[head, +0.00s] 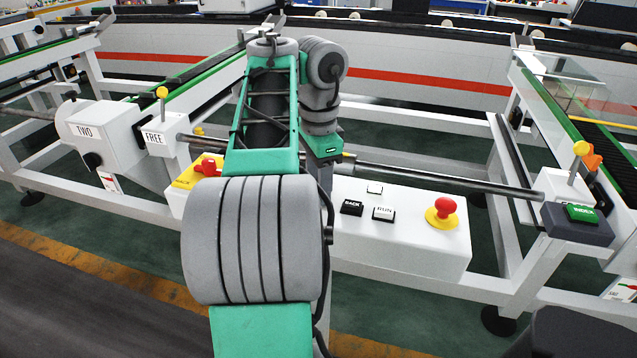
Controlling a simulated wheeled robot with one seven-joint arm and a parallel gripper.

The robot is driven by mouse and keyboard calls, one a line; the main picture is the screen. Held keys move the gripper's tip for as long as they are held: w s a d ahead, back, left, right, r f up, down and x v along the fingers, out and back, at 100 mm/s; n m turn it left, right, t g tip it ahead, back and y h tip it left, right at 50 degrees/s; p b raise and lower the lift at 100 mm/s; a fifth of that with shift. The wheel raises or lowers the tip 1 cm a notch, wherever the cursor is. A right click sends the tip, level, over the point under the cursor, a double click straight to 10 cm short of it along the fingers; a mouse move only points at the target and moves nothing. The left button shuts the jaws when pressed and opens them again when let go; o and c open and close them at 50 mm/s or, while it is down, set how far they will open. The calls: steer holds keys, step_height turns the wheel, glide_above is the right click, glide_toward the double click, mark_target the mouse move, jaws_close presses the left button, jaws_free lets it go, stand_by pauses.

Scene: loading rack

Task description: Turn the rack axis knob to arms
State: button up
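A white control box (400,235) stands in front of the rack, partly hidden by my arm. At its left end a red knob (208,167) sits on a yellow plate (187,178); the arm covers part of this end, and its setting cannot be read. A black knob (92,160) is on the white box marked TWO (90,133) at the left. No label naming the rack axis or arms is readable, so I cannot tell which is the rack axis knob. My gripper is not visible; my arm reaches forward over the control box.
The control box carries a BACK button (352,207), a RUN button (384,213) and a red mushroom button (443,210). A steel shaft (450,180) runs behind it. A FREE block (165,137) is left, a green INDEX button (582,213) right. Floor in front is partly open.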

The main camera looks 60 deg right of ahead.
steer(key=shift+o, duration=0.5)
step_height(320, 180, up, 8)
steer(key=p, duration=0.7)
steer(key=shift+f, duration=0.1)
